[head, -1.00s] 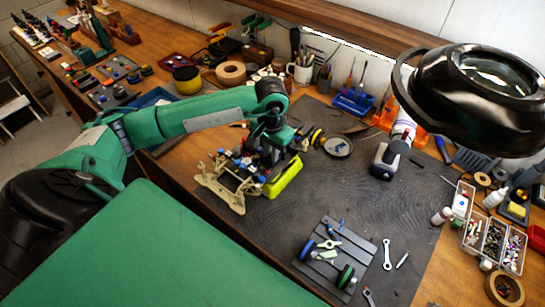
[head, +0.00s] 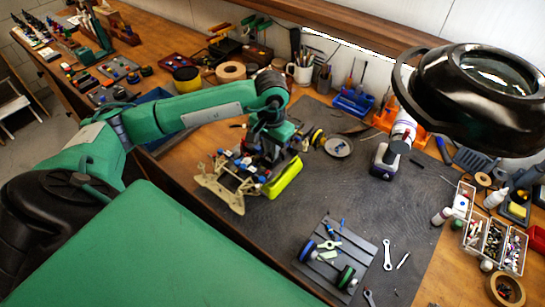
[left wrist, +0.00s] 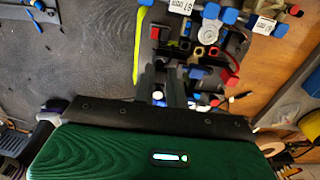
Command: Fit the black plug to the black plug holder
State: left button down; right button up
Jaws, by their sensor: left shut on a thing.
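The racecar chassis (head: 222,188), with a beige frame and several blue, red and white parts, lies on the dark mat beside the yellow-green strip (head: 283,176). My left gripper (head: 262,150) points down over the chassis. In the left wrist view the fingers (left wrist: 165,88) are shut on a small dark thing, apparently the black plug, mostly hidden between them. Blue, red and black connectors (left wrist: 200,72) and a round silver part (left wrist: 208,30) show just beyond the fingertips. I cannot tell which dark part is the black plug holder, nor whether the plug touches it. My right gripper is not in view.
A grey slatted plate (head: 335,262) with wheels and small parts lies at the front of the mat, beside a wrench (head: 387,254). A lamp (head: 480,95) overhangs the right side. Parts boxes (head: 490,240) stand at right. The mat's middle is clear.

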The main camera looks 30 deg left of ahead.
pick_arm(q)
jog(key=shift+r, duration=1.75)
jog(key=shift+p, duration=0.3)
